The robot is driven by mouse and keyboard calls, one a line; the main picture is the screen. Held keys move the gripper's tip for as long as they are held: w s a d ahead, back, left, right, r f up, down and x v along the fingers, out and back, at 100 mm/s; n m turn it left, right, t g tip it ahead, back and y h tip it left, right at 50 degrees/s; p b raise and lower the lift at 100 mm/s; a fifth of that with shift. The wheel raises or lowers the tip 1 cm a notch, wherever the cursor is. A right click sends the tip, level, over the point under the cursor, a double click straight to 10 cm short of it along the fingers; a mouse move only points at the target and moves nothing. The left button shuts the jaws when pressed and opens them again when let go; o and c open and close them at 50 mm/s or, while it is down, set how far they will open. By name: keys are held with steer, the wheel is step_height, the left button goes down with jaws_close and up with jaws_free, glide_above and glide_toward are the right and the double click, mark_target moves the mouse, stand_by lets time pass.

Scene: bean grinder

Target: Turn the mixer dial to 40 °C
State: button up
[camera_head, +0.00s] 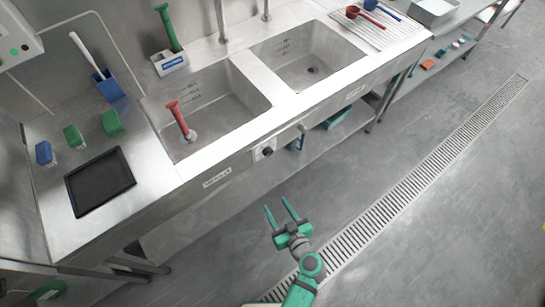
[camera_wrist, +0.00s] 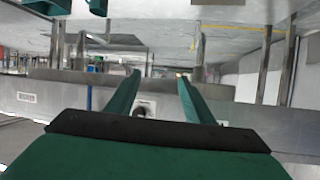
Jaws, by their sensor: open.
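A small dark dial (camera_head: 266,151) sits on a pale plate on the front panel of the steel sink unit. What looks like the same dial (camera_wrist: 140,111) shows small between my fingers in the wrist view, partly hidden low behind the gripper body. Its markings are too small to read. My gripper (camera_head: 278,205) is open and empty, with its two green fingers pointing toward the sink front. It is in front of the panel, apart from the dial. Its fingers (camera_wrist: 158,75) also show spread in the wrist view.
A second round fitting (camera_head: 302,128) is on the panel to the right of the dial. A label plate (camera_head: 217,178) is to its left. A lower shelf (camera_head: 240,188) runs under the sinks. The floor around my arm is clear, with a drain grate (camera_head: 400,185) crossing it.

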mark_target(270, 153)
steer(key=w+d+r+n+t+y, duration=0.1)
steer(key=w+d+r+n+y, duration=0.15)
steer(key=w+r, duration=0.2)
steer(key=w+d+r+n+t+y, duration=0.1)
steer(key=w+d+r+n+y, duration=0.15)
steer(key=r, duration=0.25)
steer(key=x, duration=1.1)
steer(key=shift+r, duration=0.1)
steer(key=c, duration=1.1)
